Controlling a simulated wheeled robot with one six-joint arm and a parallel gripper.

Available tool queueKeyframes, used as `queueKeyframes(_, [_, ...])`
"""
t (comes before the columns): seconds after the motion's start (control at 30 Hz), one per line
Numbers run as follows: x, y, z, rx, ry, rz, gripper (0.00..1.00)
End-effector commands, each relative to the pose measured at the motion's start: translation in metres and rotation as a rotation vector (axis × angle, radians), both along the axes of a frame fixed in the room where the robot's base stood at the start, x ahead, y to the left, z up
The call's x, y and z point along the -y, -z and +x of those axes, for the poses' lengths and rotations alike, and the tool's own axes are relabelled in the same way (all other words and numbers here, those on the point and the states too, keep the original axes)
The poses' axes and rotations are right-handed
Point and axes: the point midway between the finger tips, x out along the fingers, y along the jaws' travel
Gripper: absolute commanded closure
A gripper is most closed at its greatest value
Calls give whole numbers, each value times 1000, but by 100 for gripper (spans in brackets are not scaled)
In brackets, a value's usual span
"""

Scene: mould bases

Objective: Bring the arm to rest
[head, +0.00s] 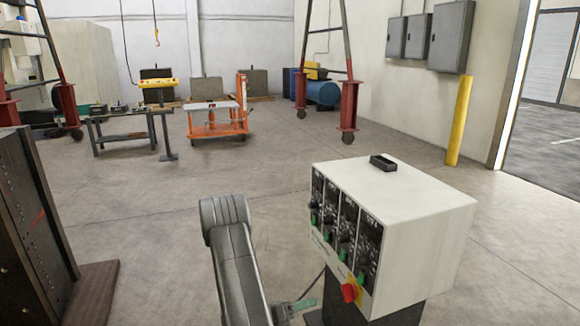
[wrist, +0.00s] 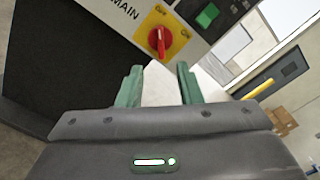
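My arm (head: 235,262) reaches forward from the bottom of the head view and bends down beside a white control cabinet (head: 425,235). My gripper (wrist: 160,84) has two green fingers standing apart, with nothing visibly held between them. In the head view the gripper (head: 300,306) is low, left of the cabinet's front. The red rotary switch (wrist: 158,40) on its yellow plate (wrist: 168,27) is just beyond the fingertips, and looks clear of them. In the head view the red switch (head: 349,292) is at the cabinet's lower front corner.
The cabinet stands close at right, with a small black tray (head: 383,162) on top. A dark mould block (head: 35,215) stands at left. An orange cart (head: 215,120), a workbench (head: 130,125) and red gantry legs (head: 348,115) are farther back. The middle floor is open.

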Motion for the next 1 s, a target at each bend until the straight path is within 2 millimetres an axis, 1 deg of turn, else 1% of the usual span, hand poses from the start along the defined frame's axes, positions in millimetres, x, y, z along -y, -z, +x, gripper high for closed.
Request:
queueKeyframes(0.03, [-8, 0, -2, 0, -4, -1, 67])
queueKeyframes(0.2, [-28, -1, -10, 0, -4, -1, 67])
queueKeyframes(0.3, [-12, 1, -6, 0, 6, 0, 67])
queueKeyframes(0.67, [36, 1, 12, 0, 6, 0, 67])
queueKeyframes(1.0, [85, 0, 30, 3, 6, 0, 67])
